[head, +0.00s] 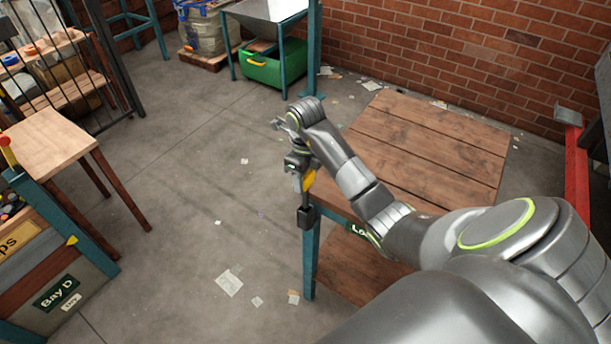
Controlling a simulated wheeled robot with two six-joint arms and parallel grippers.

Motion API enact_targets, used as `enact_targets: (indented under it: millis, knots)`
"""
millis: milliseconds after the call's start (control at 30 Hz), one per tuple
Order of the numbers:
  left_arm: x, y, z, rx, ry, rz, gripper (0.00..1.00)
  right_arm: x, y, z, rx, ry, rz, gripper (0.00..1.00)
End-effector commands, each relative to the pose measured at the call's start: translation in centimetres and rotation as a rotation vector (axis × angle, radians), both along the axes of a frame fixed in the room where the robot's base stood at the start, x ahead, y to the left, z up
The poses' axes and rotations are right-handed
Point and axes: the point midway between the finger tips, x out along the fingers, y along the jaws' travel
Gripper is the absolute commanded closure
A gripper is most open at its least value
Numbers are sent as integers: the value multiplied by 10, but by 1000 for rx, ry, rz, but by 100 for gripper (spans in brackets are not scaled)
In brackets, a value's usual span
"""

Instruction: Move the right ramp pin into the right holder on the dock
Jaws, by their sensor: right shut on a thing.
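My right gripper (298,164) reaches over the left edge of the wooden dock table. It is shut on the right ramp pin (302,196), a thin grey shaft pointing down below the jaws. A yellow part (309,180) shows beside the jaws; I cannot tell if it belongs to the pin. A dark block (307,217), seemingly the right holder, is at the dock's near left corner, at the shaft's lower end. I cannot tell whether the tip is inside it or just in front. My left gripper is out of view.
The dock (430,140) has a bare plank top and teal legs. A green crate (275,68) is at the back. The floor between is open, with scattered paper.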

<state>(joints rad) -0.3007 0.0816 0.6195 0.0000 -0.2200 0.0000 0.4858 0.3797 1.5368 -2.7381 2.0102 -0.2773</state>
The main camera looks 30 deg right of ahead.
Motion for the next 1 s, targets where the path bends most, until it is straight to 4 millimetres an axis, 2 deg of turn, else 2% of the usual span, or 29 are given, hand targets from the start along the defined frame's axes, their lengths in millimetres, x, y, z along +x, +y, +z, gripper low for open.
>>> enact_targets:
  millis: [333,1000]
  knots:
    - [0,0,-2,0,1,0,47,1,0,-2,-1,-1,0,86]
    - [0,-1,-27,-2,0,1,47,0,0,-29,0,-1,1,86]
